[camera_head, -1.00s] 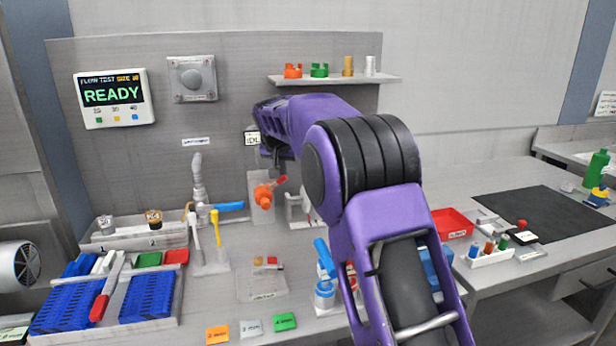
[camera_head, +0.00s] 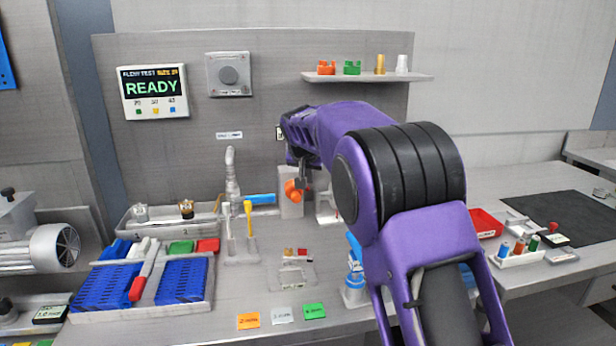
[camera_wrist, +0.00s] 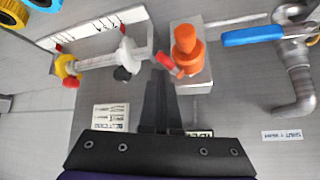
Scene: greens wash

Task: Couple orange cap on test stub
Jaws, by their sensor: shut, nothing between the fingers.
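An orange cap-like piece (camera_head: 293,190) sits at the front of a pale upright block (camera_head: 291,208) by the back panel. In the wrist view the orange piece (camera_wrist: 186,48) stands on the grey block (camera_wrist: 196,84), with a red lever (camera_wrist: 168,63) beside it. The stub itself is hidden, so I cannot tell how fully the piece is seated. My gripper (camera_wrist: 161,88) is shut and empty, its fingertips just beside the block and below the red lever in the picture. In the head view my gripper (camera_head: 305,178) is partly hidden by my arm.
A blue-handled pipe (camera_wrist: 252,36) is right of the block. A clear tube fixture (camera_wrist: 98,58) is left. A shelf (camera_head: 365,76) holds another orange piece (camera_head: 326,68) and a green one (camera_head: 352,68). The display (camera_head: 153,91) reads READY.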

